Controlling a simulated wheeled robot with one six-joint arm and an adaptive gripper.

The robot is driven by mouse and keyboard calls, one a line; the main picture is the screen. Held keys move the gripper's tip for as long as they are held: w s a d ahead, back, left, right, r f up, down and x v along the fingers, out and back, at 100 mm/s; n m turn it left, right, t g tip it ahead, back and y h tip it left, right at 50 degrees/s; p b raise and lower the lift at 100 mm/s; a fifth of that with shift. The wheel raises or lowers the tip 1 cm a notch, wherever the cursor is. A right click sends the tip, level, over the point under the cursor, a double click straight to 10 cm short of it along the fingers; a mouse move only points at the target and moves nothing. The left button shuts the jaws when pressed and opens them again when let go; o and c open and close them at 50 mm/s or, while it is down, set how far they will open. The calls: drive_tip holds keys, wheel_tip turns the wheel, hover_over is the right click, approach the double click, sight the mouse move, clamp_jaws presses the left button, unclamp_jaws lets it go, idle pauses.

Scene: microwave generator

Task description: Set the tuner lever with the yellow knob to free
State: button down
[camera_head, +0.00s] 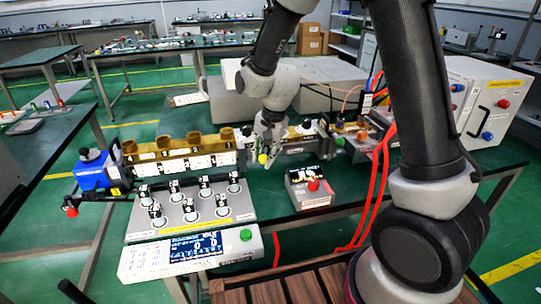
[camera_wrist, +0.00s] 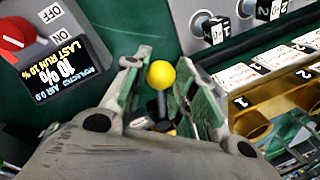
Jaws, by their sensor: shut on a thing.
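The tuner lever's yellow knob (camera_wrist: 161,74) shows between the two fingertips of my gripper (camera_wrist: 160,88) in the wrist view, with a dark stem below it. My gripper is shut on the lever and points down. The lever's base and any position labels are mostly hidden by the fingers, so I cannot tell its setting.
A brass block (camera_head: 180,146) with numbered labels runs left of the gripper. In front stand a panel of several black-capped knobs (camera_head: 190,208), a display unit (camera_head: 190,255) and a small box with a red knob (camera_head: 313,186). Red cables (camera_head: 375,190) hang at right. A white cabinet (camera_head: 495,100) stands behind.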

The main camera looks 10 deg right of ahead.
drive_tip(key=shift+w+a+m, duration=0.25)
drive_tip(key=shift+a+m, duration=0.35)
drive_tip(key=shift+m, duration=0.4)
drive_tip(key=c, duration=1.1)
unclamp_jaws()
drive_tip(key=shift+c, duration=0.2)
wheel_tip(320, 180, up, 12)
drive_tip(key=s+d, duration=0.1)
drive_tip(key=shift+s+d, duration=0.2)
drive_tip(key=shift+s, duration=0.15)
drive_tip(key=shift+f, duration=0.1)
